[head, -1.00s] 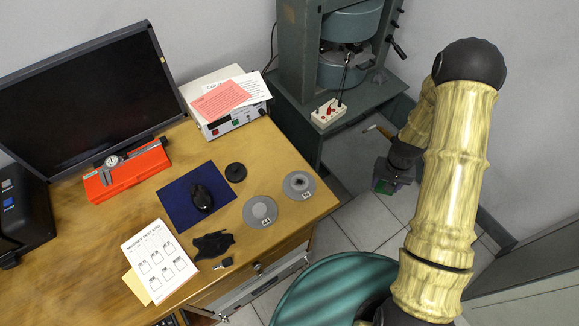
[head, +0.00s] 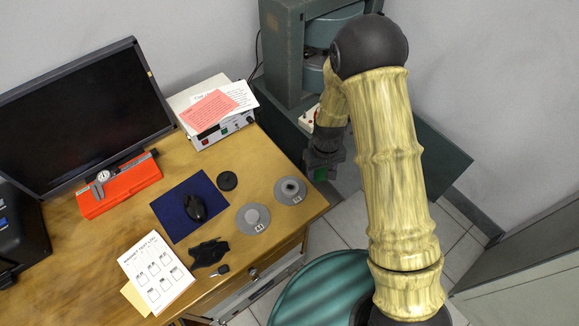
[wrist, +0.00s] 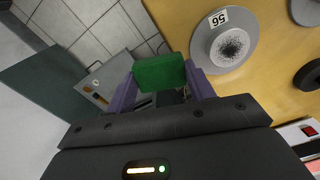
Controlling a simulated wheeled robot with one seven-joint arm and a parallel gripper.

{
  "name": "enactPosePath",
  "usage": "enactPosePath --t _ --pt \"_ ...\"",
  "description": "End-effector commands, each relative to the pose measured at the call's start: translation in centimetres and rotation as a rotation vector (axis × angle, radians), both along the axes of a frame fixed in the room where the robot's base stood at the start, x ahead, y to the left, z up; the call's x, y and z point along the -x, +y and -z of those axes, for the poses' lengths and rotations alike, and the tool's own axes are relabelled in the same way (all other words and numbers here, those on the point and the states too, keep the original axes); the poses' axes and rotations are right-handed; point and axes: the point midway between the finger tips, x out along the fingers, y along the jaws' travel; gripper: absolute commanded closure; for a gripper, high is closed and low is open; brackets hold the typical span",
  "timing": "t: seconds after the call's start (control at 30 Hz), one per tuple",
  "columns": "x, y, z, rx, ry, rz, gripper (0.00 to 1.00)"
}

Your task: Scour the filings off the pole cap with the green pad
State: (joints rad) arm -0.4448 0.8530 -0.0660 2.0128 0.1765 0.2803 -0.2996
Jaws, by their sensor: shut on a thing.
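My gripper (wrist: 162,85) is shut on the green pad (wrist: 160,73), which sits between its purple fingers. In the head view, the pad (head: 320,174) shows as a small green patch under my gripper, just off the desk's right edge. The pole cap with dark filings (wrist: 230,44) lies on the desk, right of the pad in the wrist view and apart from it. It is a grey disc with a raised middle, speckled black, and a numbered tag. In the head view this cap (head: 290,190) is near the desk's right corner.
A power supply (head: 222,132) stands behind. The green-grey magnet stand (head: 284,60) is at the back. Tiled floor lies right of the desk.

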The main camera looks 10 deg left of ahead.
Motion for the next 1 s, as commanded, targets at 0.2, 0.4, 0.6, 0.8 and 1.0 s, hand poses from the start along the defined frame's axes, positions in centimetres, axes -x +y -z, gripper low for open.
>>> enactPosePath --t 0.2,0.4,0.6,0.8,1.0 --pt "3.6 7.1 -3.4 0.000 0.000 -0.240 0.65" --pt "4.7 8.8 -4.0 0.000 0.002 -0.303 0.65" --pt "4.7 8.7 -4.0 0.000 0.002 -0.301 0.65" --pt "4.8 8.6 -3.9 0.000 0.003 -0.301 0.65" --pt "4.8 8.6 -2.5 0.000 0.003 -0.300 0.65"
